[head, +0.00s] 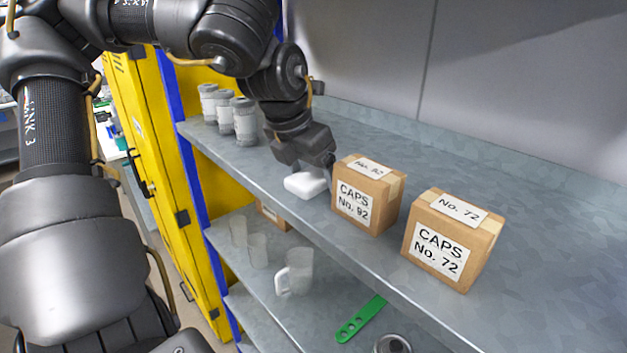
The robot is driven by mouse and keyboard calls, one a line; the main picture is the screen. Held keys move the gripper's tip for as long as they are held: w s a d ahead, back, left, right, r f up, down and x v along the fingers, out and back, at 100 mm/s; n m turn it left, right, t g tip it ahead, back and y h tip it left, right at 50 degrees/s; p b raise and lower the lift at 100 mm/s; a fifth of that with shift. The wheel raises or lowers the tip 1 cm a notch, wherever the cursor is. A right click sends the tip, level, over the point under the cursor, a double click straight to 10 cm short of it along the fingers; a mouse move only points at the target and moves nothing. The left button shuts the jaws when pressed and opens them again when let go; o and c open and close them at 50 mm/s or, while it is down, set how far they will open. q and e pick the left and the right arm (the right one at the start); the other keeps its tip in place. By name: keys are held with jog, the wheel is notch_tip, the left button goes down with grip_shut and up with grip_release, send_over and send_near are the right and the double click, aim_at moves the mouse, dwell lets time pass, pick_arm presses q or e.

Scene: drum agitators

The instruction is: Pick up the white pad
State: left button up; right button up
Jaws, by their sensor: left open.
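The white pad (305,184) is a small rounded white block on the grey top shelf, near its front edge. It lies just left of the box marked No. 92. My left gripper (305,168) points down right over the pad and hides its back part. The gripper is open. I cannot tell whether its fingers touch the pad. My right gripper is not in view.
Cardboard boxes marked CAPS No. 92 (366,194) and CAPS No. 72 (452,238) stand right of the pad. Several grey-lidded jars (244,122) stand at the left. The lower shelf holds a clear jug (295,272) and a green strip (361,319). The top shelf's back is clear.

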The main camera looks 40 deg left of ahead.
aim_at(313, 175)
pick_arm(q)
jog(key=shift+f, duration=0.1)
jog(key=c, duration=1.1)
jog(key=shift+o, duration=0.2)
jog(key=shift+r+p, duration=0.35)
jog(key=shift+p, duration=0.05)
jog(key=shift+w+r+b, duration=0.1)
jog(key=shift+r+b, duration=0.1)
jog(key=shift+b, duration=0.1)
notch_tip(313, 175, up, 9)
jog(key=b, duration=0.2)
jog(key=shift+r, duration=0.2)
